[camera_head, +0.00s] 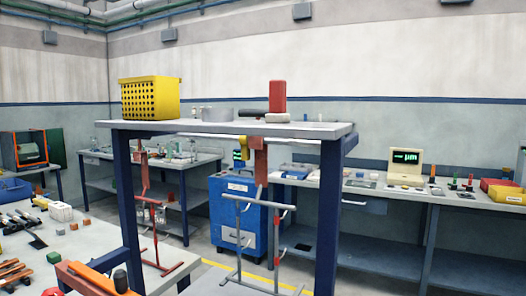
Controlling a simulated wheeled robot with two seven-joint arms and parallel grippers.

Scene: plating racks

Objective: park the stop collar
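A tall stand with a grey top (330,128) and dark blue legs fills the middle of the view. A pale rod (210,139) runs beneath its front edge. A yellow piece (247,143) sits on the rod right of its middle; it may be the stop collar, but I cannot tell for sure. A red-brown hanger (261,165) hangs beside it. A red rack (145,195) hangs near the left leg, and a grey rack (240,235) with red tips shows below the hanger. Neither of my grippers can be made out.
On the stand top are a yellow perforated basket (150,100), a grey round dish (215,115) and a red block (277,96). A cluttered bench (75,240) is at left. A blue cabinet (232,215) and long bench (450,195) stand behind.

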